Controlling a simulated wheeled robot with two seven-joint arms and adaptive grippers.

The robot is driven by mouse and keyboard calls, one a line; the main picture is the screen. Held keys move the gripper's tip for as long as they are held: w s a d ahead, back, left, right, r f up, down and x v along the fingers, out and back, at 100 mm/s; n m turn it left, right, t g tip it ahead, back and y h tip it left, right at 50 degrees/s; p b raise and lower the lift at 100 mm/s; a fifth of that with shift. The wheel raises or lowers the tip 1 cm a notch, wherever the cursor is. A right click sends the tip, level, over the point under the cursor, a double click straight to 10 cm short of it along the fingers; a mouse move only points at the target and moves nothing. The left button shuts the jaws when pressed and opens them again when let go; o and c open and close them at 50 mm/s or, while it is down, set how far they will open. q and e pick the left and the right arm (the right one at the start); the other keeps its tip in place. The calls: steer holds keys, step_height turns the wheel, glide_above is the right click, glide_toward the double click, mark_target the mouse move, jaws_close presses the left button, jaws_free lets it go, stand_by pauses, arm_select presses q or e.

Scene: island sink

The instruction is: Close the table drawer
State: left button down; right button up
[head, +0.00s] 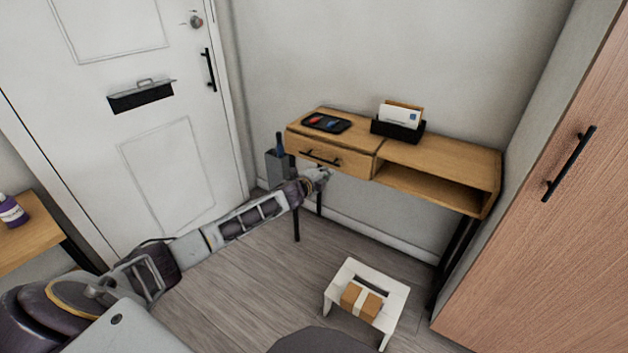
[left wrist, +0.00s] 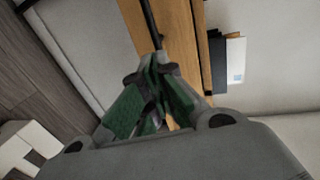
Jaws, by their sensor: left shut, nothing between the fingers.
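The table (head: 440,152) is a wooden desk with black legs against the wall. Its drawer (head: 335,160), with a black bar handle (head: 322,158), is at the left end; from this angle I cannot tell how far the front stands out. My left gripper (head: 323,174) is at the drawer's front, just below the handle. In the left wrist view its green-padded fingers (left wrist: 155,105) are shut with nothing between them, close to the wooden front (left wrist: 150,25) and the dark handle bar (left wrist: 151,22). Whether they touch is unclear. My right gripper is in neither view.
A black tray (head: 327,123) and a letter holder (head: 398,130) stand on the table. A grey bin (head: 279,165) is left of it. A white stool (head: 390,310) with a cardboard box (head: 361,300) stands on the floor in front. A wooden cabinet (head: 540,240) is at the right.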

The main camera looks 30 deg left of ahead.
arm_select(q)
steer(key=p+v, duration=0.1)
steer(key=v, duration=0.7)
steer(key=shift+p, duration=0.3)
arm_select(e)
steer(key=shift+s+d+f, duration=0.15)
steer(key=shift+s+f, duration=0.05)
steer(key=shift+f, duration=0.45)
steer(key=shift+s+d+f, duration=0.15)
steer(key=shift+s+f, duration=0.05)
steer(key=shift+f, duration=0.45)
arm_select(q)
steer(key=shift+s+d, duration=0.1)
steer(key=shift+s, duration=0.05)
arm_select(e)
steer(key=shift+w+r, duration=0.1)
